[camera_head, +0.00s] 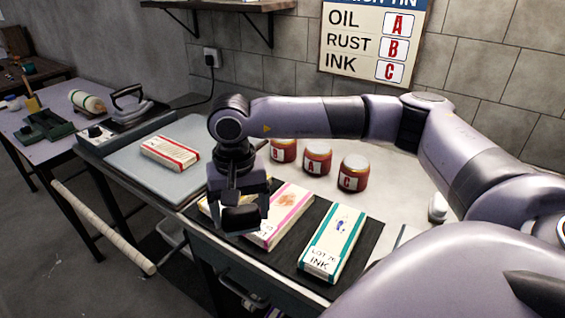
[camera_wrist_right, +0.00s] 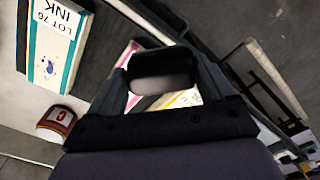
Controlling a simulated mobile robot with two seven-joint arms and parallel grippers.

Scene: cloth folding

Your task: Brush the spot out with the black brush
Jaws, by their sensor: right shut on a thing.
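My right gripper (camera_head: 240,208) is shut on the black brush (camera_head: 242,217), above the front of the dark mat (camera_head: 290,262). The brush also shows between the fingers in the right wrist view (camera_wrist_right: 163,75). Beside it lies a white folded cloth with pink stripes (camera_head: 284,212), partly hidden by the gripper. A yellow-edged cloth (camera_head: 205,206) is mostly hidden behind the gripper. To the right lies a teal-striped cloth (camera_head: 335,240) marked "LOT 76 INK", with a small blue spot (camera_head: 341,222). I cannot tell whether the brush touches any cloth. My left gripper is out of view.
Jars B (camera_head: 283,150), A (camera_head: 317,158) and C (camera_head: 353,173) stand behind the mat. A red-striped cloth (camera_head: 170,152) lies on the grey board (camera_head: 130,166) at left. An iron (camera_head: 130,105) stands farther left. A wall sign (camera_head: 370,45) pairs oil A, rust B, ink C.

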